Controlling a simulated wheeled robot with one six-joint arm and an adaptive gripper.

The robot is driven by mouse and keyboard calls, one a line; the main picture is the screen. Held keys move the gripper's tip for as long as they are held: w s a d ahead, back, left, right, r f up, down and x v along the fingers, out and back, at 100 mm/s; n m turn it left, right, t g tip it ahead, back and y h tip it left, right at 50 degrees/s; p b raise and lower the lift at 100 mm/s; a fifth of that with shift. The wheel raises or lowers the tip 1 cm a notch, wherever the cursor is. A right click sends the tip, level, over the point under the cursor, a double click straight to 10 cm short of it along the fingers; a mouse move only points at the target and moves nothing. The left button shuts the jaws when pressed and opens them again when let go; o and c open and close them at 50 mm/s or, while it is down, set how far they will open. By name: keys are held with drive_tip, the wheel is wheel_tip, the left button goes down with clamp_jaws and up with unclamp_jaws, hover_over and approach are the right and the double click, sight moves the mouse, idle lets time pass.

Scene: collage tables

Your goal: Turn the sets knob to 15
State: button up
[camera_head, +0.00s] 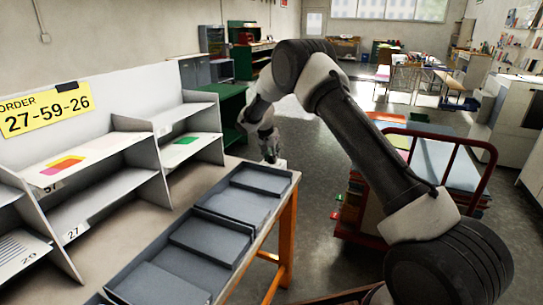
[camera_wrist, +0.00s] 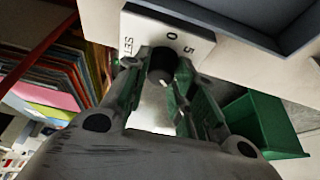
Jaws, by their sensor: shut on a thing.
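The sets knob (camera_wrist: 161,62) is a small black round knob on a white panel (camera_wrist: 140,30) in the wrist view. The panel reads "SETS", with the numbers 0 and 5 visible beside the knob; a 15 is not visible. My gripper (camera_wrist: 162,76) has a finger on each side of the knob and is shut on it. A small pale mark shows on the knob's near side, but I cannot tell its setting. In the head view my gripper (camera_head: 269,153) is down at the far end of the table, at the small white panel (camera_head: 276,163); the knob is hidden there.
Grey trays (camera_head: 252,179) line the table beside the panel. A white shelf unit (camera_head: 130,135) with cards stands left. A red-railed cart (camera_head: 487,172) with stacked coloured sheets is at right. A green bin (camera_wrist: 262,127) shows in the wrist view.

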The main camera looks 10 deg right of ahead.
idle(0.3)
drive_tip(key=o, duration=1)
drive_tip(key=v, duration=1.2)
drive_tip(key=shift+w, duration=0.1)
